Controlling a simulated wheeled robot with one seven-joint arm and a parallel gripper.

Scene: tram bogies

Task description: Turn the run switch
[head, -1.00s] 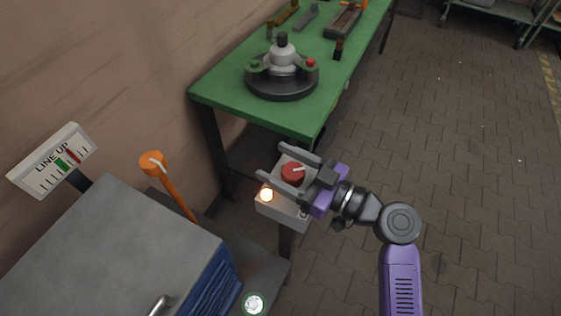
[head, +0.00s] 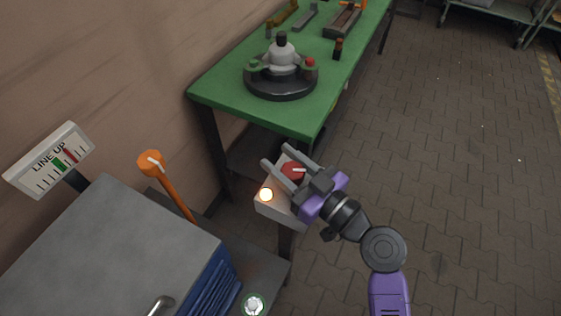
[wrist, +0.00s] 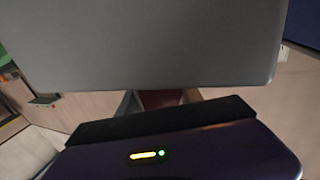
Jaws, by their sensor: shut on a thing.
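The run switch is a red knob (head: 292,171) with a white pointer mark, on top of a small grey box (head: 268,207) with a lit lamp (head: 266,195) at its front left. My gripper (head: 279,158) reaches over the box from the lower right, with one finger on each side of the knob, shut on it. The white mark points roughly to the right. In the wrist view a dark red part of the knob (wrist: 160,98) shows between the fingers; the rest is hidden behind the gripper body.
A green workbench (head: 225,88) with a round grey fixture (head: 282,75) stands behind the box. At left are a grey cabinet (head: 110,240), an orange lever (head: 175,190) and a LINE UP gauge (head: 50,160). The paved floor at right is clear.

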